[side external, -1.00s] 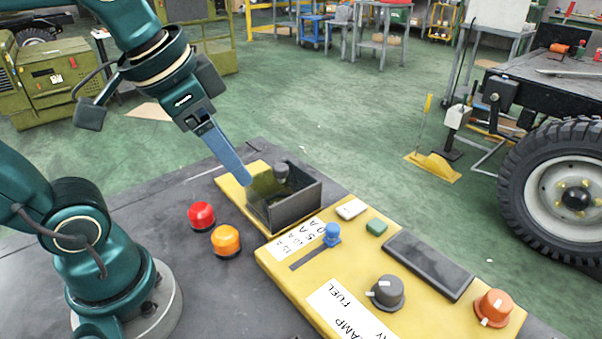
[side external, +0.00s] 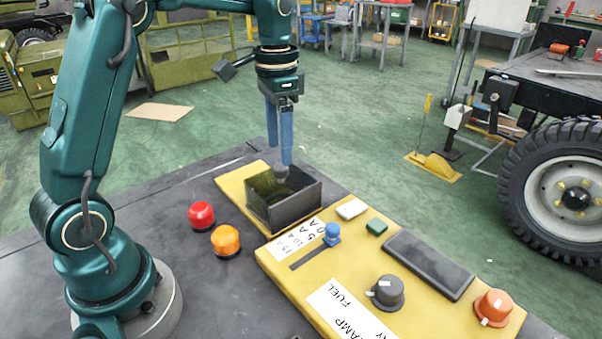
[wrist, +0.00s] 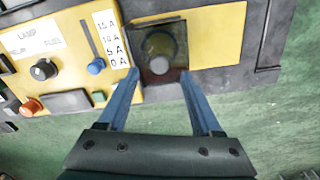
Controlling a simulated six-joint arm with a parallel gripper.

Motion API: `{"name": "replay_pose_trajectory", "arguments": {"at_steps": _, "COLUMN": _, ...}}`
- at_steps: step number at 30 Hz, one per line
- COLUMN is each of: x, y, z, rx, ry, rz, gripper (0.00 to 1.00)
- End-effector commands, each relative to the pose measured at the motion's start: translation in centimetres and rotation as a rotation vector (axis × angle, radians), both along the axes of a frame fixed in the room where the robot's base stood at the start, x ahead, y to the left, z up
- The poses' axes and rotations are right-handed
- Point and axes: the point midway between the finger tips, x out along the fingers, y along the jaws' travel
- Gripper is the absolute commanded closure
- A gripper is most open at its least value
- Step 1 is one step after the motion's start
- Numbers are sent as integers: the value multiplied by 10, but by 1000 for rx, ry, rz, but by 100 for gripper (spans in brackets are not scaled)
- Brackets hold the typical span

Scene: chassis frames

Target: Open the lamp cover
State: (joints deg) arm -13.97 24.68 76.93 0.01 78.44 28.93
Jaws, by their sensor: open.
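The lamp cover appears to be the dark box with see-through olive sides (side external: 303,200), on the left yellow panel. A grey round knob (side external: 281,173) shows at it, partly behind my fingertips. In the wrist view, my open gripper (wrist: 160,73) has one blue finger on each side of the knob; contact cannot be told.
The right yellow panel (side external: 315,270) carries a blue slider (side external: 332,234), a green button (side external: 376,227), a grey dial (side external: 386,292) and an orange dial (side external: 493,307). Red (side external: 201,216) and orange (side external: 226,241) lamps stand on the dark table, left of the box.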

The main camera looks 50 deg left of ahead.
Motion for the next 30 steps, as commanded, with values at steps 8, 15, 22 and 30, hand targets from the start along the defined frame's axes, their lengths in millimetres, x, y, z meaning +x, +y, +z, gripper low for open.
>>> {"name": "replay_pose_trajectory", "arguments": {"at_steps": 8, "x": -1, "y": 0, "z": -32, "rx": 1, "ry": 3, "rz": 1, "gripper": 34}}
{"name": "replay_pose_trajectory", "arguments": {"at_steps": 15, "x": -1, "y": 0, "z": -40, "rx": 2, "ry": -1, "rz": 1, "gripper": 34}}
{"name": "replay_pose_trajectory", "arguments": {"at_steps": 22, "x": -1, "y": 0, "z": -40, "rx": 2, "ry": -1, "rz": 1, "gripper": 68}}
{"name": "replay_pose_trajectory", "arguments": {"at_steps": 30, "x": -1, "y": 0, "z": -39, "rx": 2, "ry": -1, "rz": 1, "gripper": 100}}
